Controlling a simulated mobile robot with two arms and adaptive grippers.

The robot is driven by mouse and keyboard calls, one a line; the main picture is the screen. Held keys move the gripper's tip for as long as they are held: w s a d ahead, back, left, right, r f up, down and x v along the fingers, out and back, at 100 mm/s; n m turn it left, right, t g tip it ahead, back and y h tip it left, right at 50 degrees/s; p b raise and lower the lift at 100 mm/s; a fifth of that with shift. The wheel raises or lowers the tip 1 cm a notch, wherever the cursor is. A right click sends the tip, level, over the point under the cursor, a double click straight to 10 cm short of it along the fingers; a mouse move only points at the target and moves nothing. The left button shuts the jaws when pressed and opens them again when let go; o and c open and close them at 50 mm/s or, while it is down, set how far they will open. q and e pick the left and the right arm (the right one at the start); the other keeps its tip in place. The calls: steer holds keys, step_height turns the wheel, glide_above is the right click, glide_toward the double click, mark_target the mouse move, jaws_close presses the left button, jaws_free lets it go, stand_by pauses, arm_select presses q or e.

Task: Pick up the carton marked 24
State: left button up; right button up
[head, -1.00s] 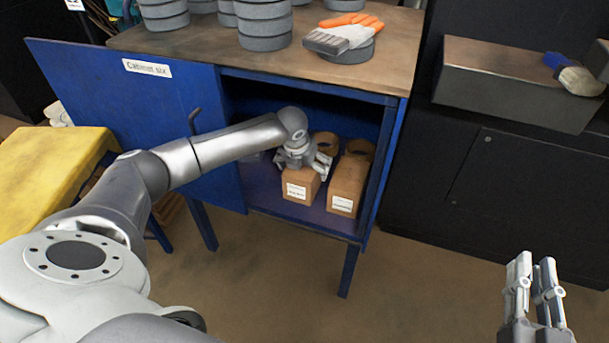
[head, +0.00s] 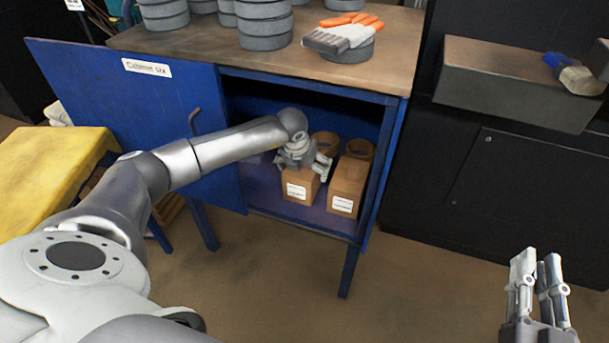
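Two brown cartons stand side by side on the floor of the open blue cabinet (head: 390,150). The left carton (head: 297,188) and the right carton (head: 346,184) each have a white front label, too small to read, so I cannot tell which is marked 24. My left gripper (head: 303,165) is inside the cabinet, at the top of the left carton, with fingers at its upper sides. Whether it grips the carton is not clear. My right gripper (head: 537,285) is at the lower right, away from the cabinet, empty, its fingers a little apart.
Brown rolls (head: 360,149) sit behind the cartons. The cabinet door (head: 130,115) is swung open to the left. A yellow-topped table (head: 50,165) stands left. The floor in front is clear.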

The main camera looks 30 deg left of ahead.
arm_select(q)
steer(key=c, duration=1.4)
steer(key=shift+w+r, duration=0.1)
steer(key=shift+c, duration=1.1)
steer(key=shift+r, duration=0.1)
